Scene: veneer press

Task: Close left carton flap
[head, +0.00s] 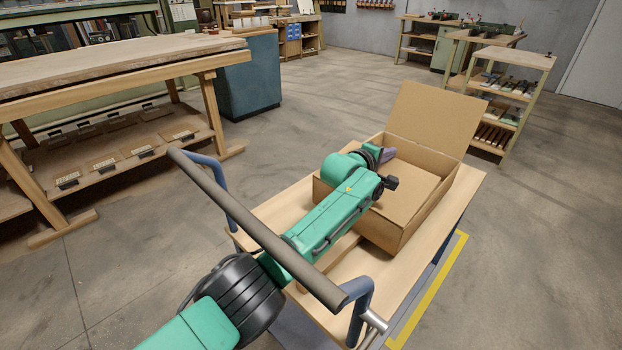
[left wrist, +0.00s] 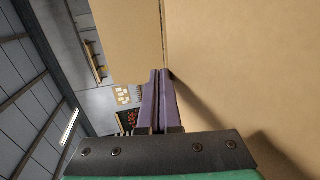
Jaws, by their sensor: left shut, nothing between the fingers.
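An open cardboard carton (head: 400,240) sits on a cart. One large flap (head: 436,118) stands up, tilted back, at its far side. A flat tan panel (head: 412,186) shows within the rim; I cannot tell whether it is a folded flap or the floor. My left arm reaches over the carton and hides part of its left side. My left gripper (head: 386,155) is at the carton's far left part, its purple fingers shut and empty. In the left wrist view the fingers (left wrist: 157,100) point along a seam between two cardboard surfaces (left wrist: 240,55). Contact is unclear.
The cart's wooden top (head: 285,212) has a grey handle bar (head: 250,225) at the near left, under my arm. A workbench (head: 110,75) stands at left, a blue cabinet (head: 248,80) behind, and a shelf rack (head: 508,90) at the back right. Floor is clear around the cart.

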